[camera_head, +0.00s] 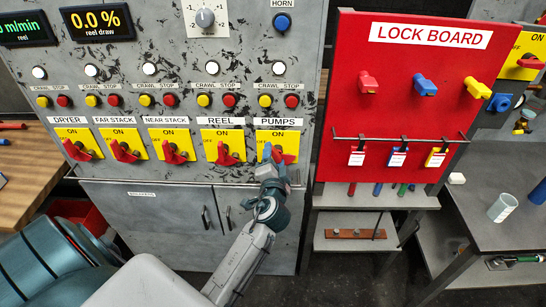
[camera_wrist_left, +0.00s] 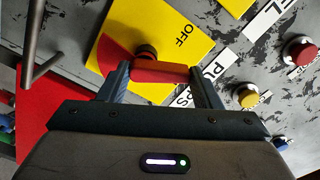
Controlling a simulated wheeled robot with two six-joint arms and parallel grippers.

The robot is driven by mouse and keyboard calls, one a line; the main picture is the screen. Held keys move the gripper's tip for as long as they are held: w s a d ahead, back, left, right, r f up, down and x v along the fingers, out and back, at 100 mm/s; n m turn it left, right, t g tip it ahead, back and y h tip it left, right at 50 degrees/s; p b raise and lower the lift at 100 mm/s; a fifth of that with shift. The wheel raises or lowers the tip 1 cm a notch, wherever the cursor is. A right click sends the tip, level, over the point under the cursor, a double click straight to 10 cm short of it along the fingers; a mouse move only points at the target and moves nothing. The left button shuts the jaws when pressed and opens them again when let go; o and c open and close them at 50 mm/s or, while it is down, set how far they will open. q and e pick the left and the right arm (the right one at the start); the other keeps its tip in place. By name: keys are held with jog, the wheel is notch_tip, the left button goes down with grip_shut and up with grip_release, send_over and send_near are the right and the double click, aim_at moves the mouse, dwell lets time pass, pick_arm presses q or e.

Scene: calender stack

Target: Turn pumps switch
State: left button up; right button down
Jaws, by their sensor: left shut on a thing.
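The pumps switch is a red rotary handle (camera_head: 289,158) on a yellow plate (camera_head: 277,138) marked ON at the top, under the PUMPS label at the right end of the switch row. My left gripper (camera_head: 272,153) is at this handle and partly covers it and the lower plate. In the left wrist view the red handle (camera_wrist_left: 160,72) lies between the two fingers of my left gripper (camera_wrist_left: 161,82), which is shut on it. The yellow plate (camera_wrist_left: 183,35) with the word OFF shows behind it. My right gripper is not in view.
Similar red switches for reel (camera_head: 224,153), near stack, far stack and dryer stand in a row to the left. A horizontal rail (camera_head: 180,181) runs just below them. The red lock board (camera_head: 400,110) with tags stands to the right. A grey table (camera_head: 500,170) is at far right.

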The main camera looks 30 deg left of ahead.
pick_arm(q)
jog(key=m, duration=0.1)
jog(key=m+p, duration=0.1)
jog(key=m, duration=0.1)
jog(key=shift+w+d+r, duration=0.15)
jog(key=shift+d, duration=0.1)
jog(key=shift+w+d+m+p, duration=0.15)
jog(key=shift+m+p, duration=0.4)
jog(key=shift+m, duration=0.85)
jog(key=o, duration=1)
